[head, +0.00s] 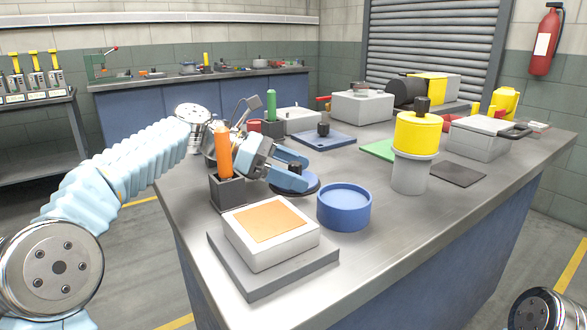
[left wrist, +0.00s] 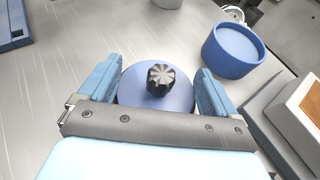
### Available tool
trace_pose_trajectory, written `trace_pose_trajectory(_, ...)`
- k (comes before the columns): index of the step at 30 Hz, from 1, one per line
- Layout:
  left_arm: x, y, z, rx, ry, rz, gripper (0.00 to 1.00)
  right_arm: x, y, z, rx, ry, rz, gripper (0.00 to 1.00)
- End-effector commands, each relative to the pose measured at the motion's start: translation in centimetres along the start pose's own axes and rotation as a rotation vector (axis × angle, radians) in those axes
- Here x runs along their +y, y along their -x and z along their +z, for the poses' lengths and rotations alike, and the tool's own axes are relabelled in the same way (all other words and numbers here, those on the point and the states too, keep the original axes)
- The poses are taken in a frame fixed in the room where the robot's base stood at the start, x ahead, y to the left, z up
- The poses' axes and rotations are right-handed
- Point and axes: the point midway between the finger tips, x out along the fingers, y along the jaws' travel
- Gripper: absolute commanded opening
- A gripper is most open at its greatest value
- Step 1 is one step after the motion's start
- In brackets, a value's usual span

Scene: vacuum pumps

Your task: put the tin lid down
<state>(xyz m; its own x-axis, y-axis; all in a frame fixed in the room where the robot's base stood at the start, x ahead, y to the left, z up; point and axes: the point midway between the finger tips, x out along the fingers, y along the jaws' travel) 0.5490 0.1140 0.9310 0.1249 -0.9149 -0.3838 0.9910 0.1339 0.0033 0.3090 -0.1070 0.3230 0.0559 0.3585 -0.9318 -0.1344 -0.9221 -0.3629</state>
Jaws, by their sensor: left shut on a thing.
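The tin lid (head: 313,185) is a blue disc with a black ribbed knob. It also shows in the left wrist view (left wrist: 178,100), with its knob facing the camera. My left gripper (head: 304,173) is shut on the lid, one light-blue finger at each side of it. The lid is level, at or just above the bench top; I cannot tell whether it touches. A round blue tin (head: 344,207), open at the top, stands to the right and nearer; it shows at upper right in the left wrist view (left wrist: 235,50). My right gripper is not in view.
An orange-handled tool stands in a dark holder (head: 227,192) close to my left gripper. A white box with an orange top (head: 268,236) sits on a grey plate in front. A grey cylinder with a yellow top (head: 416,140) stands right. Bare bench lies between lid and cylinder.

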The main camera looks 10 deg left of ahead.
Motion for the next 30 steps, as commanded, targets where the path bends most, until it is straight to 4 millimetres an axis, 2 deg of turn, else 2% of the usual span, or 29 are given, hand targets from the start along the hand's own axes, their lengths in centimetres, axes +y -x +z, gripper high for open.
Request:
trace_pose_trajectory(1,0.0,0.0,-0.1,0.000,0.000,0.000,0.61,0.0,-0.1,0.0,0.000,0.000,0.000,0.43)
trace_pose_trajectory(2,0.0,0.0,-0.1,0.000,0.000,0.001,0.93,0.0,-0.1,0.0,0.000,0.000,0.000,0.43)
trace_pose_trajectory(3,0.0,0.0,-0.1,0.000,0.000,0.001,0.99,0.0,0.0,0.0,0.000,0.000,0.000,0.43)
trace_pose_trajectory(15,0.0,0.0,-0.1,0.000,0.000,0.000,1.00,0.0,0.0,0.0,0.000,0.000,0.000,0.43)
trace_pose_trajectory(19,0.0,0.3,0.6,-0.001,-0.002,0.001,1.00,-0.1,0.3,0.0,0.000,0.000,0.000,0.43)
trace_pose_trajectory(23,0.0,1.0,2.5,-0.002,-0.004,0.002,1.00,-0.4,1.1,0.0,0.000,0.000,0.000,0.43)
trace_pose_trajectory(29,0.1,2.9,6.9,-0.001,-0.003,0.001,1.00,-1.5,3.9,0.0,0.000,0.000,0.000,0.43)
trace_pose_trajectory(30,0.0,2.4,7.2,-0.001,0.002,-0.005,1.00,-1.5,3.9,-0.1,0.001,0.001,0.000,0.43)
